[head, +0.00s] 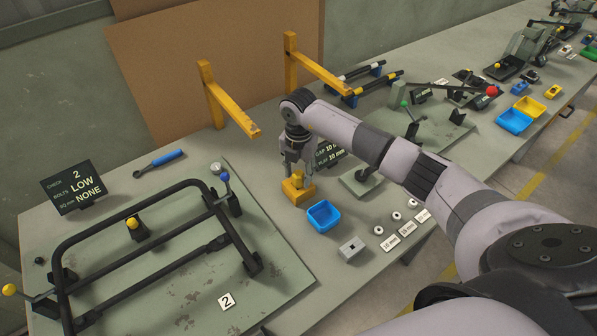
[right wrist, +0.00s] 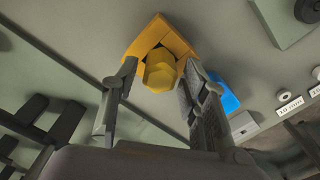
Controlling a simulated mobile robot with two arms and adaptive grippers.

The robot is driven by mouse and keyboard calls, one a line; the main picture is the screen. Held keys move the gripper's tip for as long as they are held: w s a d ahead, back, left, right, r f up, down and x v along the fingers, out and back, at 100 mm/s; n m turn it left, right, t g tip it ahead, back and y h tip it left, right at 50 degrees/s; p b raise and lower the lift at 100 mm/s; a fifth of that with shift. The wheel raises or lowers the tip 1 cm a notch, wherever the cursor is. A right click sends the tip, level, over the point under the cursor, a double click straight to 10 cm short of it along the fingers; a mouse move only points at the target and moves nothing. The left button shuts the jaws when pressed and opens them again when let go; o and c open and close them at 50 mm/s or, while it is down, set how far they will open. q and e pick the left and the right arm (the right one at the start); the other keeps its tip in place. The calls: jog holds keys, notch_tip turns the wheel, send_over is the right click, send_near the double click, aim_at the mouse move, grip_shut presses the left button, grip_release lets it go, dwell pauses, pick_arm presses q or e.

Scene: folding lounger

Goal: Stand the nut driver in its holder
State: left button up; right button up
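The nut driver's yellow handle (right wrist: 160,74) stands upright in an orange-yellow holder block (right wrist: 150,38) in the right wrist view. The holder also shows on the bench in the head view (head: 299,194); the driver's shaft is hidden. My right gripper (right wrist: 160,70) points down over the holder, with one finger on each side of the handle. Small gaps show between the fingers and the handle, so it looks open around it. In the head view my right gripper (head: 298,165) is just above the holder. My left gripper is out of view.
A blue bin (head: 323,216) and a grey block (head: 352,248) stand close right of the holder. A black frame (head: 150,235) lies on the plate at left. Yellow brackets (head: 228,105) rise behind. A blue-handled tool (head: 160,162) lies at the back left.

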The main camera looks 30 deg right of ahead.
jog(key=shift+o, duration=0.6)
notch_tip(320, 180, up, 12)
jog(key=shift+f, duration=0.1)
dwell(0.5)
